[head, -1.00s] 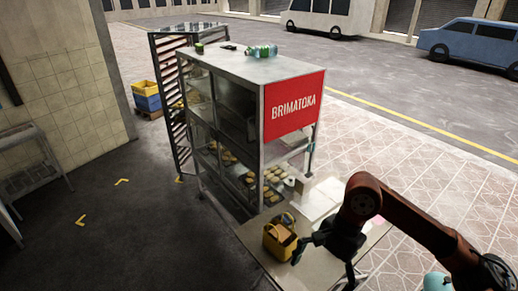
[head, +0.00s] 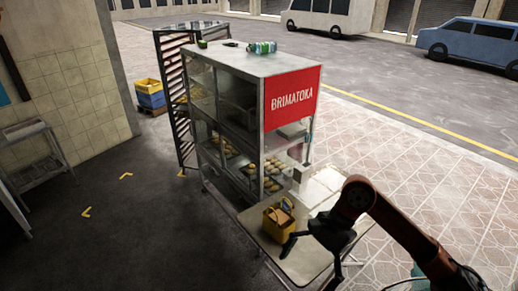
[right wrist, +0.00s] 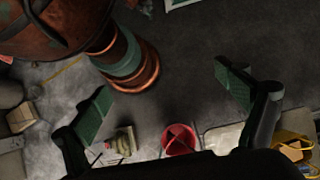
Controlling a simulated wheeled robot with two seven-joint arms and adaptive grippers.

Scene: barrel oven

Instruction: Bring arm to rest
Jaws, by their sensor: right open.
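My right arm comes in from the lower right of the head view. Its dark gripper (head: 318,252) hangs over the front of a light table (head: 258,233), just right of a yellow basket (head: 277,224). In the right wrist view the two green-padded fingers (right wrist: 168,95) are wide apart with nothing between them. The yellow basket shows at the lower right edge of that view (right wrist: 283,150), outside the fingers. My left gripper is in neither view.
A glass display case (head: 240,110) with a red sign and trays of baked goods stands behind the table. A slatted rack (head: 175,100) is at its left. In the right wrist view a red round container (right wrist: 179,139) lies below. Dark floor at the left is open.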

